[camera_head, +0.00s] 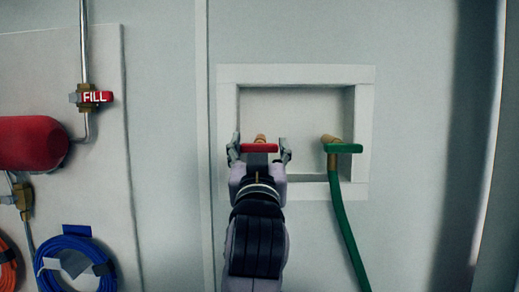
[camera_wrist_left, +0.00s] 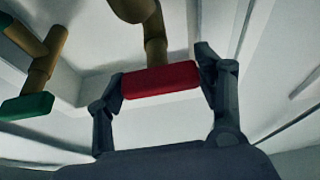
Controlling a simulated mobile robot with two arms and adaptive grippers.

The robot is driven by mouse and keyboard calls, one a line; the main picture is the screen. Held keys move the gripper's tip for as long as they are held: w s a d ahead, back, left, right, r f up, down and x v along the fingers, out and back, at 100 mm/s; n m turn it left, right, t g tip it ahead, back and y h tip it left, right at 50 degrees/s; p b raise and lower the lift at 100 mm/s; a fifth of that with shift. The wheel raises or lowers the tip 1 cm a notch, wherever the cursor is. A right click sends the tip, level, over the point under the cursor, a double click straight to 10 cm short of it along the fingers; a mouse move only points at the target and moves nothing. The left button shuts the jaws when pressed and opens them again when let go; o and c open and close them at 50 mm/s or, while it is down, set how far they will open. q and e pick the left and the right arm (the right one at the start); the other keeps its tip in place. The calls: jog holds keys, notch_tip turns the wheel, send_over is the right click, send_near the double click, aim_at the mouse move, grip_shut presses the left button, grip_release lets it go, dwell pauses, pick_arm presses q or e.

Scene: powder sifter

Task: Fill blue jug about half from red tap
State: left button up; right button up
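The red tap handle (camera_head: 259,148) sits on a brass tap in the left part of a white-framed wall recess. My left gripper (camera_head: 259,152) is in front of it, fingers spread wide, one at each end of the handle. In the left wrist view the red handle (camera_wrist_left: 160,80) lies between the fingertips of my left gripper (camera_wrist_left: 160,82). The fingers are very close to its ends; firm contact cannot be made out. The tap's outlet is hidden behind my gripper and arm. The blue jug and my right gripper are not in view.
A green-handled tap (camera_head: 343,148) with a green hose (camera_head: 345,225) hanging from it is just right of the red one. On the left wall panel are a FILL valve (camera_head: 93,97), a red cylinder (camera_head: 32,143) and a coiled blue hose (camera_head: 75,262).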

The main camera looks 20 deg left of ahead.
pick_arm(q)
jog(key=o, duration=0.3)
jog(key=shift+o, duration=0.2)
notch_tip(320, 180, up, 10)
jog(key=shift+f, duration=0.1)
dwell(0.4)
dwell(0.4)
